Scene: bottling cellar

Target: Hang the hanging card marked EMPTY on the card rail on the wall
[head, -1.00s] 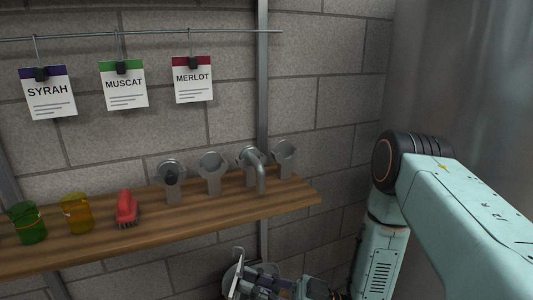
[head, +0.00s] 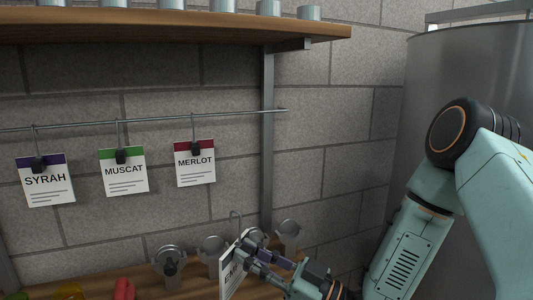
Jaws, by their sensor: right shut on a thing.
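The card marked EMPTY (head: 231,269) is white and seen nearly edge-on, with only part of its lettering readable. A wire hook (head: 236,222) stands up from its top. My right gripper (head: 247,252) is shut on the card at its upper part, low in the view and in front of the lower shelf. The card rail (head: 226,113) is a thin metal rod along the wall, above and behind the card. SYRAH (head: 45,181), MUSCAT (head: 124,171) and MERLOT (head: 195,163) cards hang from it by hooks and black clips. My left gripper is out of view.
The rail's right end, past MERLOT, is bare. A wooden shelf (head: 190,29) with several grey cylinders juts out above. Grey fittings (head: 168,262) and a red object (head: 123,290) stand on the lower shelf. A large metal tank (head: 455,75) is at the right.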

